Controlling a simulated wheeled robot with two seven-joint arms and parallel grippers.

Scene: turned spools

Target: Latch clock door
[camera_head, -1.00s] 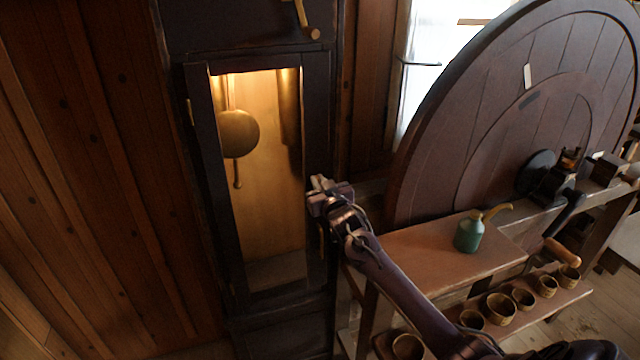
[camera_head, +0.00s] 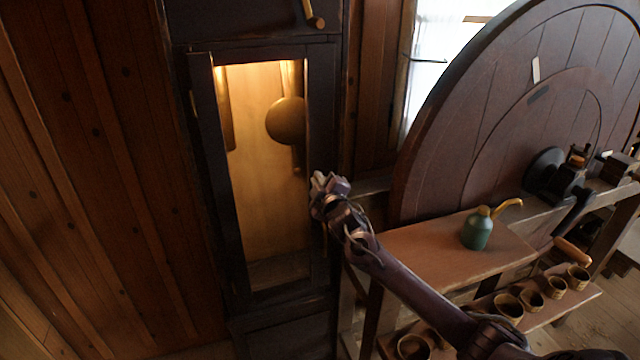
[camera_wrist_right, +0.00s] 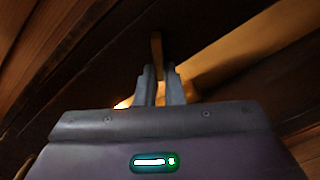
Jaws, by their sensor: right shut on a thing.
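The tall dark clock case has a glazed door (camera_head: 318,110) with a lit interior, and a round brass pendulum bob (camera_head: 287,121) shows through the opening. The door looks shut or nearly so; I cannot tell whether it sits fully flush. My right gripper (camera_head: 322,185) is at the door's right edge, about halfway up. In the right wrist view, its two fingers (camera_wrist_right: 161,84) are closed on a small brass piece (camera_wrist_right: 156,46), which looks like the door's latch or handle. The gripper mostly hides this piece in the head view. My left gripper is not in view.
A wooden bench (camera_head: 425,250) stands right of the clock with a green oil can (camera_head: 477,230) on it. Several small cups sit on a lower shelf (camera_head: 475,308). A big wooden wheel (camera_head: 490,120) rises behind. The floor left of the clock is mostly out of view.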

